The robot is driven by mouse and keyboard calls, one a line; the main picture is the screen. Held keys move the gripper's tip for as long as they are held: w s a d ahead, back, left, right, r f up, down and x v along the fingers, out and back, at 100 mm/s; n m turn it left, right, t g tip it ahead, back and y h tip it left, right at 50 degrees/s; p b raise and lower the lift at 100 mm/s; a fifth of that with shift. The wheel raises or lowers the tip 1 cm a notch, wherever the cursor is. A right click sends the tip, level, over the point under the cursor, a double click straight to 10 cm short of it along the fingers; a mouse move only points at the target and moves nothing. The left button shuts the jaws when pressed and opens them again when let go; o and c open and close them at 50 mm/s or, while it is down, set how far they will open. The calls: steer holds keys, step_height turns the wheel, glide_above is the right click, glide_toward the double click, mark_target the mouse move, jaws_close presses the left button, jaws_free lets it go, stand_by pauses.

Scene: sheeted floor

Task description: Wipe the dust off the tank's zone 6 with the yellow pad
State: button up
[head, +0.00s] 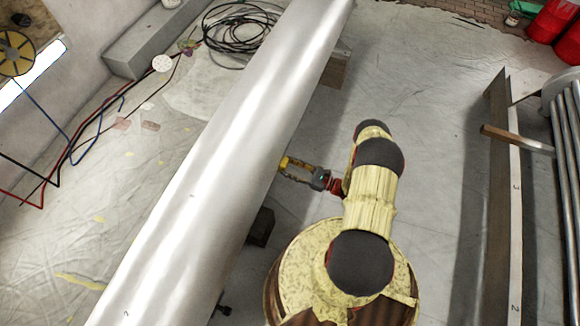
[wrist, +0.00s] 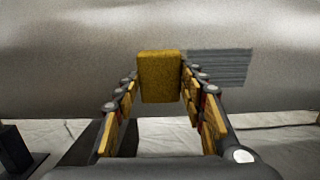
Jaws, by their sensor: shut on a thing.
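The tank (head: 215,145) is a long silvery cylinder lying diagonally across the head view. Its curved side (wrist: 60,70) fills the upper part of the wrist view. My gripper (head: 300,170) is beside the tank's right flank. In the wrist view my gripper (wrist: 160,95) is shut on the yellow pad (wrist: 160,75), which is held upright in front of the tank's side. Whether the pad touches the surface cannot be told. A grey streaked patch (wrist: 220,67) shows on the tank just right of the pad. The zone 6 mark cannot be read.
Dark support blocks (head: 260,227) stand under the tank. Black cable coils (head: 240,35) and red and blue hoses (head: 75,160) lie beyond it. A long beam (head: 515,200) and pipes stand at right. Sheeted floor between my arm and the beam is clear.

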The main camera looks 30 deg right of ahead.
steer(key=shift+b+v, duration=0.85)
steer(key=shift+v, duration=2.15)
steer(key=v, duration=0.3)
steer(key=shift+w+a, duration=0.1)
steer(key=shift+a, duration=0.05)
